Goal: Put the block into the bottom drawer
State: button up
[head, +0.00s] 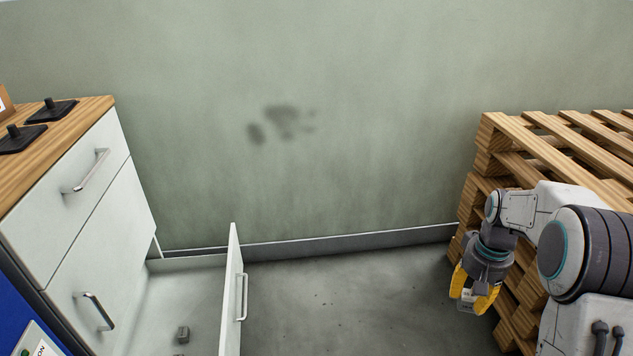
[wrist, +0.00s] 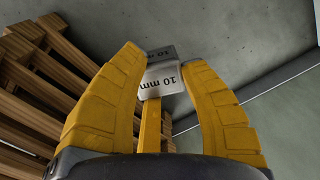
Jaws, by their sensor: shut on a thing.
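My gripper (head: 474,296) has yellow fingers and points down at the right of the head view, in front of the pallets. It is shut on a grey block (head: 465,306) with a pale label. In the wrist view the block (wrist: 162,76) sits between the fingertips, and its label reads "10 mm". The fingers hide part of it. The bottom drawer (head: 234,290) is pulled open from the white cabinet (head: 65,215) at the left. My gripper is well to the right of the drawer, with bare floor between. A small grey object (head: 183,333) lies inside the drawer.
Stacked wooden pallets (head: 545,130) stand close behind my arm at the right. The two upper drawers are shut, with handles (head: 90,170) sticking out. The wooden cabinet top holds black fixtures (head: 52,110). Grey floor (head: 345,290) is clear between drawer and pallets; a wall closes the back.

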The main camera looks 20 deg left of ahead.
aim_at(193, 291)
jog(key=i+u, duration=0.85)
jog(key=i+l+u, duration=0.4)
jog(key=i+u, duration=0.2)
jog(key=u, duration=0.2)
jog(key=i+l+u, duration=0.15)
jog(key=u, duration=0.25)
jog(key=i+l+u, duration=0.2)
jog(key=u, duration=0.2)
jog(key=i+l+u, duration=0.2)
jog(key=u, duration=0.2)
jog(key=i+l+u, duration=0.15)
jog(key=l+u, duration=0.2)
jog(key=i+l+u, duration=0.15)
jog(key=u, duration=0.25)
jog(key=i+l+u, duration=0.1)
jog(key=l+u, duration=0.25)
jog(key=l, duration=0.15)
jog(key=l+u, duration=0.35)
